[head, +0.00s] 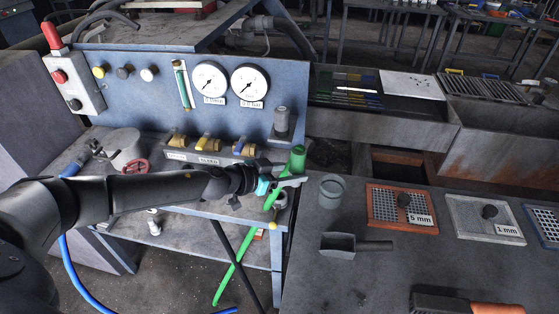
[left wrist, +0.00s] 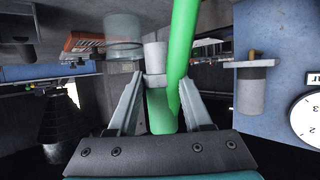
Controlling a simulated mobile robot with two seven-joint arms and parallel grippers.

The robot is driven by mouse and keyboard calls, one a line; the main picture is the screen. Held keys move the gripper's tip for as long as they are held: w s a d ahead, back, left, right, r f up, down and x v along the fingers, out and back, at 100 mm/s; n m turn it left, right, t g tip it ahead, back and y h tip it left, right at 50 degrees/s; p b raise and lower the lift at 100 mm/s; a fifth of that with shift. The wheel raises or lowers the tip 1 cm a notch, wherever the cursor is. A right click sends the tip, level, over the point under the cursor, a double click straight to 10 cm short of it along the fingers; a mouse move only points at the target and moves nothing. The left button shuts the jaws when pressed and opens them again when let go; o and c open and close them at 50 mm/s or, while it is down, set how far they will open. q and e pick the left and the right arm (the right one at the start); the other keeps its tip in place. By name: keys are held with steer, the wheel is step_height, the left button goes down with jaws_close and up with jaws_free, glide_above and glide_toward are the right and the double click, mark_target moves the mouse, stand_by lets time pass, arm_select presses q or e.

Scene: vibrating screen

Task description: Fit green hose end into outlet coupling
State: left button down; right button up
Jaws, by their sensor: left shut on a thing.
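The green hose (head: 236,262) hangs from my left gripper (head: 284,183) down beside the bench. Its thicker green end (head: 298,158) stands up above the fingers. In the left wrist view the hose (left wrist: 184,42) passes between the two fingers of my left gripper (left wrist: 166,82), which is shut on it. A grey cylinder (left wrist: 154,56) shows behind the hose. A grey cylindrical fitting (head: 282,122) stands upright at the right end of the blue panel, apart from the hose end. I cannot tell for sure which grey part is the outlet coupling. My right gripper is not in view.
The blue panel carries gauges (head: 249,86) and brass valves (head: 208,144) close behind my left arm. A clear jar (head: 331,191), a dark scoop (head: 339,244) and a 5 mm sieve (head: 387,211) are on the right table. A blue hose (head: 78,272) hangs at left.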

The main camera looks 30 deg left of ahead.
arm_select(q)
steer(key=shift+w+a+f+n+t+y+p, duration=0.2)
steer(key=shift+a+n+t+y, duration=0.4)
steer(key=shift+a+n+y, duration=0.4)
steer(key=shift+w+a+f+n+t+y+p, duration=0.15)
steer(key=shift+a+n+t+y+p, duration=0.15)
steer(key=shift+a+n+t+y, duration=0.65)
steer(key=shift+s+a+m+g+h, duration=0.25)
steer(key=shift+m+g+h, duration=0.1)
steer(key=shift+g+h, duration=0.1)
steer(key=b, duration=0.6)
glide_above(276, 195)
steer(key=s+d, duration=0.1)
steer(key=s, duration=0.1)
step_height(276, 195, down, 6)
steer(key=shift+s+d+r, duration=0.1)
steer(key=shift+p, duration=0.3)
steer(key=shift+p, duration=0.35)
steer(key=shift+s+f+b, duration=0.1)
steer(key=shift+f+b, duration=1.7)
steer(key=shift+f, duration=0.35)
steer(key=shift+c, duration=1.8)
jaws_free()
steer(key=shift+o, duration=0.6)
steer(key=shift+f, duration=0.1)
